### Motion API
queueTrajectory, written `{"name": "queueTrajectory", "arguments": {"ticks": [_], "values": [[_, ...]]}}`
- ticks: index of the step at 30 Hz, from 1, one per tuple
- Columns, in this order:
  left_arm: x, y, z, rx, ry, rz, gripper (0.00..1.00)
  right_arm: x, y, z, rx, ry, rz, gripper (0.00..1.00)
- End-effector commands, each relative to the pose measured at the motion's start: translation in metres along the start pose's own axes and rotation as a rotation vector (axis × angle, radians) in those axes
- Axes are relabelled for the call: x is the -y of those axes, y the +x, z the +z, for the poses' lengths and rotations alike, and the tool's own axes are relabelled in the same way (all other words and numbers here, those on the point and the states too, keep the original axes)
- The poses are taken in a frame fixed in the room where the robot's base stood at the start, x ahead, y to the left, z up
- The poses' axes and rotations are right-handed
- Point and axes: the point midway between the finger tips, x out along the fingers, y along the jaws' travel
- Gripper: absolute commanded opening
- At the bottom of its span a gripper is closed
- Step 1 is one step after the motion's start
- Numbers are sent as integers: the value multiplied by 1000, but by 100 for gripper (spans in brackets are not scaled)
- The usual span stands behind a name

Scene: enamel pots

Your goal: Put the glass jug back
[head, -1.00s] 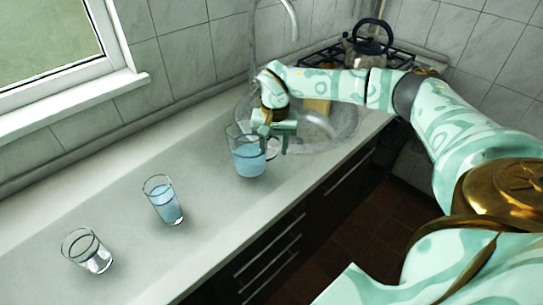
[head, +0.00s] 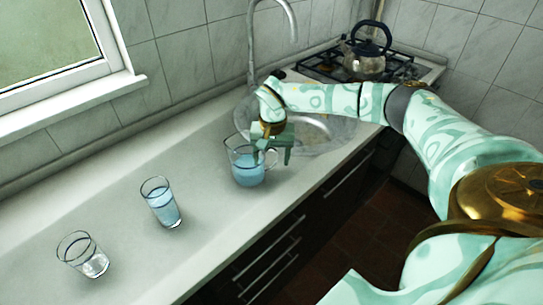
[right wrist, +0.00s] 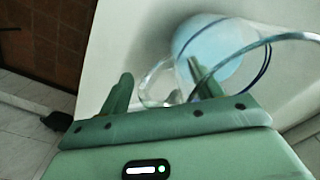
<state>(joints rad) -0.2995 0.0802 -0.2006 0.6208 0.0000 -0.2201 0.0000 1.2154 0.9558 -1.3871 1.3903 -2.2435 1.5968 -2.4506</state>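The glass jug (head: 248,171) stands upright on the counter, just in front of the sink, part full of blue liquid. Its handle faces right. My right gripper (head: 273,158) is at the handle side of the jug, pointing down. In the right wrist view, my right gripper (right wrist: 160,82) has its two fingers apart, with the clear handle showing between and beyond them. I cannot tell whether a finger touches it. The jug's round blue body (right wrist: 210,50) lies past the right finger. My left gripper is out of view.
A glass with blue liquid (head: 161,204) and a clear glass (head: 82,256) stand on the counter (head: 120,195) to the left. The sink (head: 318,130) and tap (head: 252,40) are behind the jug. A kettle (head: 366,58) sits on the hob. The counter between glass and jug is clear.

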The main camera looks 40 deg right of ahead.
Motion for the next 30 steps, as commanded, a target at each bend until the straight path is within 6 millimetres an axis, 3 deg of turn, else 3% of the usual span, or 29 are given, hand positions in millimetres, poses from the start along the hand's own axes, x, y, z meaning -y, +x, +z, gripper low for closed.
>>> {"name": "queueTrajectory", "arguments": {"ticks": [5,18,23,30], "values": [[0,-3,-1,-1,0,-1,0,0,-10,0,-2,0,-2,65],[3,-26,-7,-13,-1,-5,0,0,-106,0,-4,-1,-3,65],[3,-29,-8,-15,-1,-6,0,0,-121,0,-1,0,-1,65],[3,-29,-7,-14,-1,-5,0,0,-123,0,0,0,0,65]]}}
